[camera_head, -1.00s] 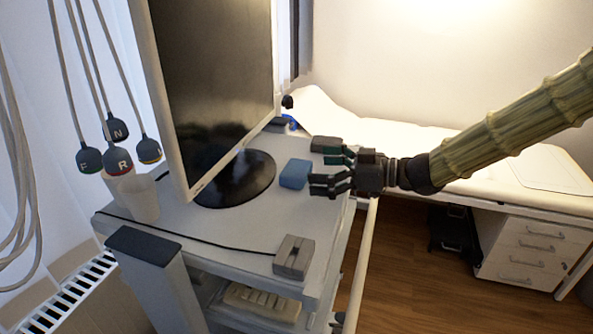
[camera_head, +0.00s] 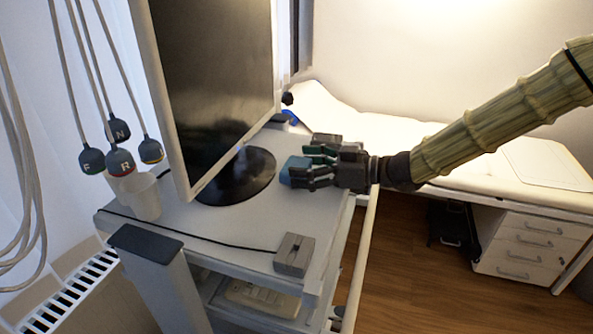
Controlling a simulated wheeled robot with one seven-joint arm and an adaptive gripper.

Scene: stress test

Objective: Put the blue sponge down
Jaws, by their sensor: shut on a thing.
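The blue sponge (camera_head: 296,163) is at the right part of the white cart top, just right of the monitor's round black base. My gripper (camera_head: 303,168) reaches in from the right and is shut on the sponge. I cannot tell whether the sponge touches the cart top (camera_head: 225,232).
A monitor (camera_head: 222,85) on a black base (camera_head: 240,180) stands left of my gripper. A grey box (camera_head: 294,254) with a cable lies at the front right corner. A white cup (camera_head: 143,195) stands at the left. An examination bed (camera_head: 400,150) is behind.

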